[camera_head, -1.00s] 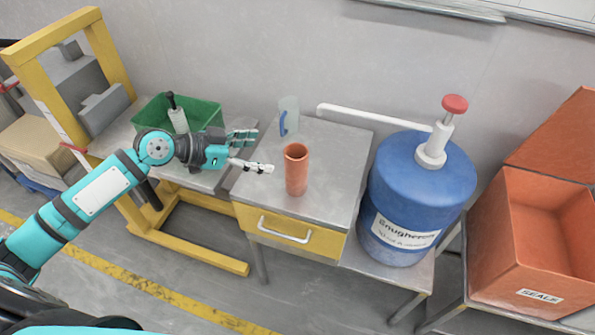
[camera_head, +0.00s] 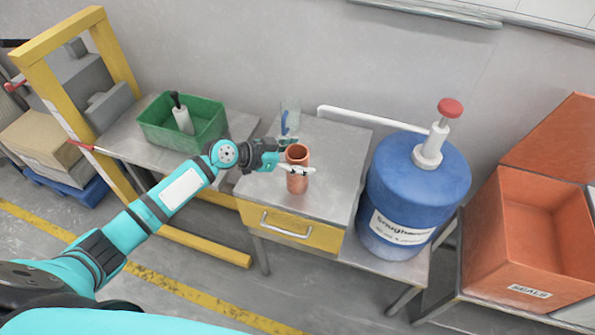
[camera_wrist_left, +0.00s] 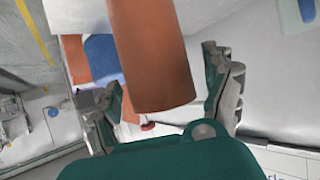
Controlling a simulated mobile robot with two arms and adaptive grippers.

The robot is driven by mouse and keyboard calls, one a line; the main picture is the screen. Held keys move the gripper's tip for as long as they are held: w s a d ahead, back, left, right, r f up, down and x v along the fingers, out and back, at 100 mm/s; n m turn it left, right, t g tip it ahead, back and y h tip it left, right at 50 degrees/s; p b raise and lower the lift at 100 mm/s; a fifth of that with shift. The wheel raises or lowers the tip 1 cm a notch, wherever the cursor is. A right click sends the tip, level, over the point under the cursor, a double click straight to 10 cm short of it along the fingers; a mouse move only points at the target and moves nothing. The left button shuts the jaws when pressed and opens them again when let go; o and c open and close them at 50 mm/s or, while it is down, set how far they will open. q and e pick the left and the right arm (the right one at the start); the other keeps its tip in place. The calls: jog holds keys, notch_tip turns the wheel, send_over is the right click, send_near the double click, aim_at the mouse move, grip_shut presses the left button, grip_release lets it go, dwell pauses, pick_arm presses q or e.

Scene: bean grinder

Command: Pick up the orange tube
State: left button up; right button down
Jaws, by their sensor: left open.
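The orange tube (camera_head: 297,183) stands upright on the grey top of the small cabinet (camera_head: 335,150) with the yellow drawer. My left gripper (camera_head: 297,158) is at the tube's upper part, with one finger passing in front of it and the other partly hidden behind it. In the left wrist view the tube (camera_wrist_left: 155,55) lies between the two open fingers (camera_wrist_left: 165,95). A gap shows between the tube and the right-hand finger there; contact on the other side is hard to tell. My right gripper is not in view.
A clear cup with a blue handle (camera_head: 290,118) stands just behind the tube. A green bin (camera_head: 160,135) is to the left. A blue drum (camera_head: 415,190) with a white arm (camera_head: 365,118) is to the right, beside an orange crate (camera_head: 500,260).

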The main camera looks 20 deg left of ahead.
pick_arm(q)
jog(key=c, duration=1.7)
grip_shut()
jog(key=shift+r, duration=0.15)
